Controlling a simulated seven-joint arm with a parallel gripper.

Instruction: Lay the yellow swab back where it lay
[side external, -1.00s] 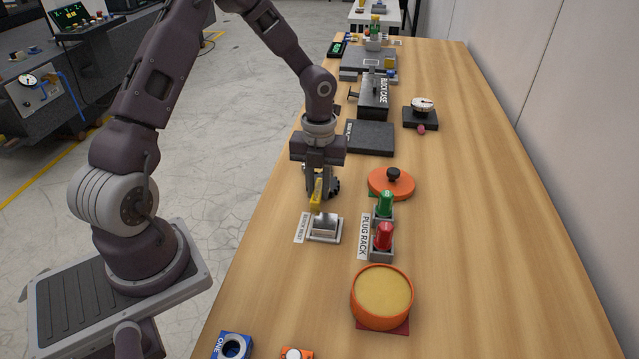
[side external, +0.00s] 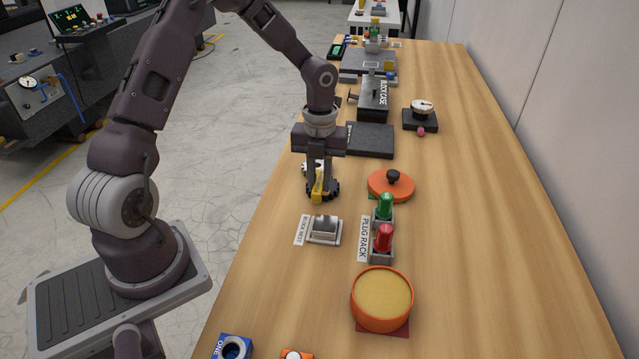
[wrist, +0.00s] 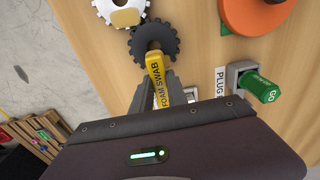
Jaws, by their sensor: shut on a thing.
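My gripper (side external: 320,190) is shut on the yellow swab (side external: 318,183). In the wrist view the swab (wrist: 157,75) points away from my gripper (wrist: 165,92), with the lettering "FOAM SWAB" along it. The gear also shows behind my fingers in the side view (side external: 332,189). A white gear (wrist: 107,8) lies beside it, partly cut off by the frame. The block nest (side external: 325,238) holds a metal block (side external: 325,225) nearer the camera than my gripper.
The plug rack (side external: 381,253) holds a green plug (side external: 385,206) and a red plug (side external: 384,237). An orange lid (side external: 400,190) lies right of my gripper. An orange round tub (side external: 381,310) stands in front. A black plate (side external: 370,140) lies behind. The table's right side is clear.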

